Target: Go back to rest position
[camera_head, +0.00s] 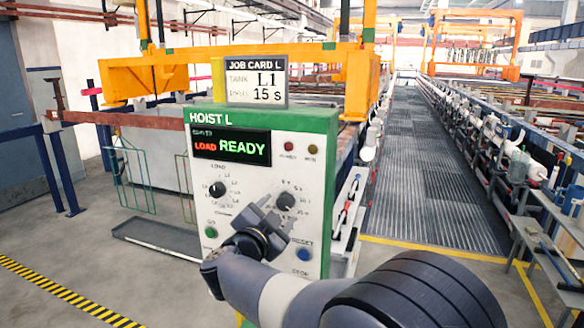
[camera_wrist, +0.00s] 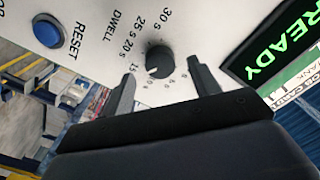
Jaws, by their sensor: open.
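My gripper (camera_head: 265,212) is open and empty in front of the hoist control panel (camera_head: 318,165). In the wrist view its two fingers (camera_wrist: 162,78) stand apart on either side of the black dwell knob (camera_wrist: 160,60); I cannot tell whether they touch it. The knob's white mark seems to point towards 15. This knob also shows in the head view (camera_head: 286,201), just right of the fingers. The left knob (camera_head: 217,189) is clear of the gripper. The display (camera_head: 232,146) reads LOAD READY. The job card (camera_head: 256,81) reads L1, 15 s.
A blue reset button (camera_head: 303,255) and a green button (camera_head: 211,232) sit low on the panel. An orange hoist frame (camera_head: 150,78) stands behind it. A grey walkway (camera_head: 415,185) runs clear to the right, beside a pipe-lined tank row (camera_head: 510,150).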

